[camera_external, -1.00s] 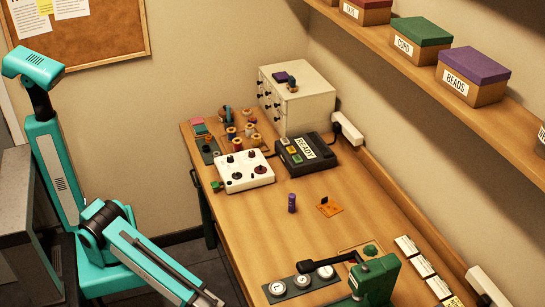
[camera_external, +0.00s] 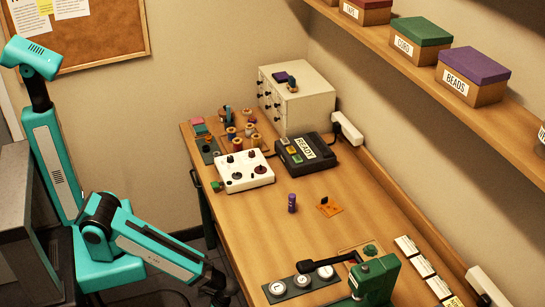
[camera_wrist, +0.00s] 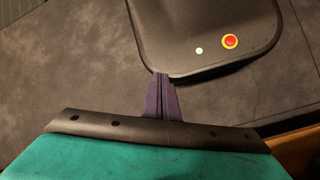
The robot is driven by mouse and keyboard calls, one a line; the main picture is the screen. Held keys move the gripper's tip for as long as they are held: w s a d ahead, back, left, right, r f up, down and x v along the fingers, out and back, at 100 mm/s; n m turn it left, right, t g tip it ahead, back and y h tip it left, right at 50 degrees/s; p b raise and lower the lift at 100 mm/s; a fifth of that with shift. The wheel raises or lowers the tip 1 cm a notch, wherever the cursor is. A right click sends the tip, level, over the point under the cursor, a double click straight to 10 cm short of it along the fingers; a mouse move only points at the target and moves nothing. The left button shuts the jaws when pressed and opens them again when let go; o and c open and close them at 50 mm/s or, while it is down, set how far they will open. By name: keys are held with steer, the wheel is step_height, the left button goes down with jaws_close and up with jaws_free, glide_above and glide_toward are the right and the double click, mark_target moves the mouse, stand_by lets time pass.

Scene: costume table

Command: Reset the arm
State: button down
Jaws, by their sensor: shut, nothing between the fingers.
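My teal arm is at the left of the external view, beside the table's left edge. Its forearm slopes down to the right, and its dark wrist end is low near the bottom edge; the fingers cannot be made out there. In the wrist view my gripper (camera_wrist: 161,76) shows as two dark purple fingers pressed together, with nothing between them. It points over the dark grey floor (camera_wrist: 65,70), with a dark rounded body bearing a red button (camera_wrist: 230,41) just beyond the tips.
The wooden table (camera_external: 240,222) lies right of my arm. On it are a white control box (camera_external: 244,170), a black READY box (camera_external: 306,152), a purple cylinder (camera_external: 292,203), a green press (camera_external: 375,280) and a grey dial strip (camera_external: 303,283). The table's middle is mostly clear.

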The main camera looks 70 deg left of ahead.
steer(key=a+r+n+p, duration=0.1)
steer(key=a+n+p, duration=0.3)
steer(key=a, duration=1.2)
steer(key=shift+s+a+n+p, duration=0.2)
steer(key=shift+a+n+p, duration=0.15)
steer(key=shift+n, duration=0.45)
steer(key=shift+r, duration=0.1)
stand_by(1.6)
